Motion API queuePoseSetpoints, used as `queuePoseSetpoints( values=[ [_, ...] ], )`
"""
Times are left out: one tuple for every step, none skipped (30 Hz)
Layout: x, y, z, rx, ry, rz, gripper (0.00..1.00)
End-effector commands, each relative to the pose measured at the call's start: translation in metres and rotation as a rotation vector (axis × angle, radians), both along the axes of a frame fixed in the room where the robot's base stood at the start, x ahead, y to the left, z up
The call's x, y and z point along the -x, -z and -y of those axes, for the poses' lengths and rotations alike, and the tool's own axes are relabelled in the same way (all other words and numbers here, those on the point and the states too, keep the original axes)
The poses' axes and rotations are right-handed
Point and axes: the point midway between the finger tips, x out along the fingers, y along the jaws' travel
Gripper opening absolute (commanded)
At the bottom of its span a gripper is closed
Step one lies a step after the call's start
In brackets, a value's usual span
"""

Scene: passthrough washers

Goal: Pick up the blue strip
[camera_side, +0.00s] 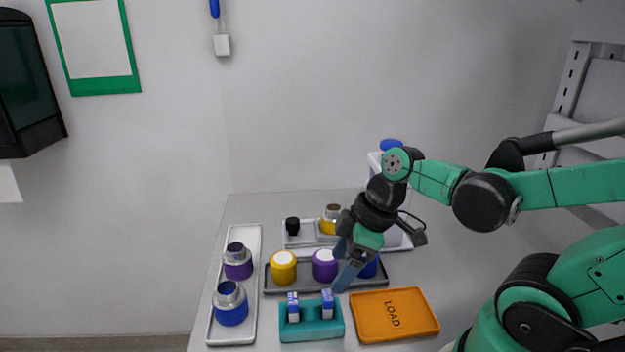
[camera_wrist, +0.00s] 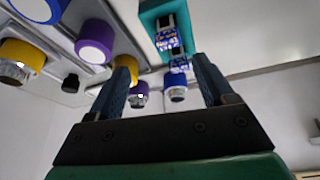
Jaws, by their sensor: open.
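Two small blue-and-white strips stand upright in a teal holder (camera_side: 312,331) at the front of the table in the side view, a left strip (camera_side: 293,307) and a right strip (camera_side: 327,303). In the wrist view two blue patterned strips, one nearer the holder (camera_wrist: 167,40) and one lower in the picture (camera_wrist: 180,63), show by the teal holder (camera_wrist: 150,14), between the finger directions. I cannot tell which one the task means. My gripper (camera_side: 346,268) is open and empty, above and a little right of the holder, fingers pointing down. Its spread fingers also show in the wrist view (camera_wrist: 164,76).
An orange LOAD tray (camera_side: 428,325) lies empty right of the holder. Behind is a grey tray (camera_side: 300,289) with yellow, purple and blue capped parts, partly hidden by my gripper. A light tray (camera_side: 249,290) at left holds purple and blue metal-topped parts.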

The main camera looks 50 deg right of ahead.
Motion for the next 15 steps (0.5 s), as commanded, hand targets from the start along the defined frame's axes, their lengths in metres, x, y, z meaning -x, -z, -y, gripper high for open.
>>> queuePoseSetpoints(
  values=[
    [0.003,0.002,0.0,-0.008,-0.053,-0.006,0.75],
    [0.004,0.003,0.0,-0.011,-0.083,-0.008,0.75],
    [0.005,0.004,-0.001,-0.015,-0.116,-0.008,0.75],
    [0.006,0.005,-0.001,-0.017,-0.133,-0.009,0.75],
    [0.006,0.005,-0.001,-0.018,-0.144,-0.009,0.75],
    [0.006,0.006,-0.001,-0.019,-0.154,-0.008,0.75],
    [0.006,0.007,-0.002,-0.019,-0.158,-0.008,0.75],
    [0.006,0.008,-0.002,-0.019,-0.16,-0.008,0.75],
    [0.005,0.01,-0.003,-0.018,-0.159,-0.008,0.75],
    [0.004,0.012,-0.003,-0.018,-0.159,-0.008,0.75],
    [0.003,0.014,-0.004,-0.018,-0.159,-0.008,0.75],
    [0.002,0.017,-0.005,-0.019,-0.158,-0.008,0.75],
    [0.001,0.02,-0.006,-0.019,-0.158,-0.008,0.75],
    [0.001,0.022,-0.006,-0.018,-0.159,-0.008,0.75],
    [0.0,0.026,-0.007,-0.018,-0.159,-0.008,0.75]
  ],
)
